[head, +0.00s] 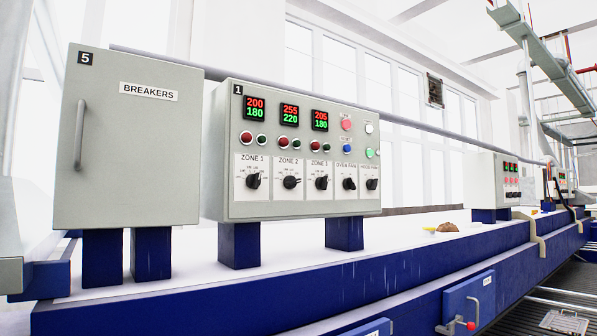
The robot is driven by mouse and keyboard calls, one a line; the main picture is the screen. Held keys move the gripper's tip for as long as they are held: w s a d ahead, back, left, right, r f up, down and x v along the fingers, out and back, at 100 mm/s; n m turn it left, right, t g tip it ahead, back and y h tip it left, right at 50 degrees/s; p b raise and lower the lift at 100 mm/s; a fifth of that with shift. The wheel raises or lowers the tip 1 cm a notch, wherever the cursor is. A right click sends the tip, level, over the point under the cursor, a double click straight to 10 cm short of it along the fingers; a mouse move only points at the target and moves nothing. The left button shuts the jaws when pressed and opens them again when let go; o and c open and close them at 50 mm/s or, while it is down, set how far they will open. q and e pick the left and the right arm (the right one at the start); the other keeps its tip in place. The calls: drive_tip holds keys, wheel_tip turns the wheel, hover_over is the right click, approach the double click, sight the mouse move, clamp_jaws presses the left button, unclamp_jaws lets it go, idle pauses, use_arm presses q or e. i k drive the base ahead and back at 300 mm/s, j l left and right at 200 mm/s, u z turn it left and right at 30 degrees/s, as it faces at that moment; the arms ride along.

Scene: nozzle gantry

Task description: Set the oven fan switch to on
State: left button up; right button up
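The grey control panel (300,205) labelled 1 stands on blue legs near the middle of the head view. The oven fan switch (349,184) is a black rotary knob under the label OVEN FAN, fourth from the left in the bottom row. Its exact pointer direction is too small to tell. Knobs for zone 1 (253,181), zone 2 (291,182) and zone 3 (321,183) are to its left, and one more black knob (372,184) is close on its right. Neither of my grippers shows in this view.
A closed grey breaker cabinet (125,150) with a vertical handle stands left of the panel. A long blue machine frame (300,290) runs below. A smaller panel (495,182) stands farther right. A small brown object (447,227) lies on the white top.

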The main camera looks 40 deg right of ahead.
sight(348, 184)
drive_tip(key=z, duration=1.45)
